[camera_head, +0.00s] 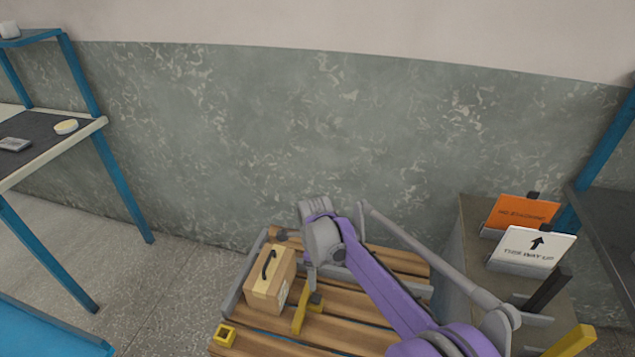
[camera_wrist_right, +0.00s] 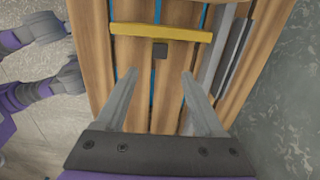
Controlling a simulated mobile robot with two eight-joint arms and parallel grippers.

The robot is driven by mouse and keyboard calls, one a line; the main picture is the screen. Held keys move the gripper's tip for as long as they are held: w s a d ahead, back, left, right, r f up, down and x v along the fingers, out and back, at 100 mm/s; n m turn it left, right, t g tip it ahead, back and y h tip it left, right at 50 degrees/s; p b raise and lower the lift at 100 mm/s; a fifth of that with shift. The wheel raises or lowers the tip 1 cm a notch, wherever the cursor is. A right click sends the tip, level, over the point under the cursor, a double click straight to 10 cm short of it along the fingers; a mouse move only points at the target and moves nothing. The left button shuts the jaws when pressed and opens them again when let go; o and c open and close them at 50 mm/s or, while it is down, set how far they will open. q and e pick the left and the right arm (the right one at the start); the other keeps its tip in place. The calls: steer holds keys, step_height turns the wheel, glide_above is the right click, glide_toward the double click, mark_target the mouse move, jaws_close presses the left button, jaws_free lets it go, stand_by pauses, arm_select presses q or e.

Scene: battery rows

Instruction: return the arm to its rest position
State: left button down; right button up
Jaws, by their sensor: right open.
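My right arm comes in from the lower right in the head view, purple and grey, and its wrist is bent over the wooden slatted platform (camera_head: 375,260). My right gripper (camera_head: 311,282) points down, just right of a cardboard box with a dark handle (camera_head: 270,285). In the right wrist view the two grey fingers of the right gripper (camera_wrist_right: 158,74) are spread apart with nothing between them. A yellow bar (camera_wrist_right: 160,32) with a small dark block lies beyond the fingertips; it also shows in the head view (camera_head: 300,310). My left gripper is not in view.
A small yellow block (camera_head: 225,335) sits at the platform's front left. At right a grey stand (camera_head: 463,255) holds an orange sign (camera_head: 522,212) and a white arrow sign (camera_head: 533,246). A blue-legged table (camera_head: 50,155) stands at left. Floor between is clear.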

steer(key=s+d+r+n+t, duration=0.1)
steer(key=s+d+r+n, duration=0.35)
steer(key=s+d, duration=0.2)
steer(key=s+d+r+n+t, duration=0.1)
steer(key=s+d+r+n, duration=0.2)
steer(key=s+d+n, duration=0.35)
steer(key=s+d+f+n+t, duration=0.1)
steer(key=s+d+n, duration=0.15)
steer(key=s, duration=0.35)
steer(key=s+d+f+n+t, duration=0.1)
steer(key=s+f+n, duration=0.1)
steer(key=s+n, duration=0.25)
steer(key=s+d+f+n, duration=0.1)
steer(key=s+d+n, duration=0.1)
steer(key=s, duration=0.5)
arm_select(q)
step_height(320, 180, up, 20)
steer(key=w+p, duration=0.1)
steer(key=p, duration=1.7)
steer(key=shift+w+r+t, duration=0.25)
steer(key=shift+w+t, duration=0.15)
arm_select(e)
step_height(320, 180, up, 20)
steer(key=w+t, duration=0.1)
steer(key=w, duration=0.1)
steer(key=shift+r+n, duration=0.2)
steer(key=shift+n, duration=0.2)
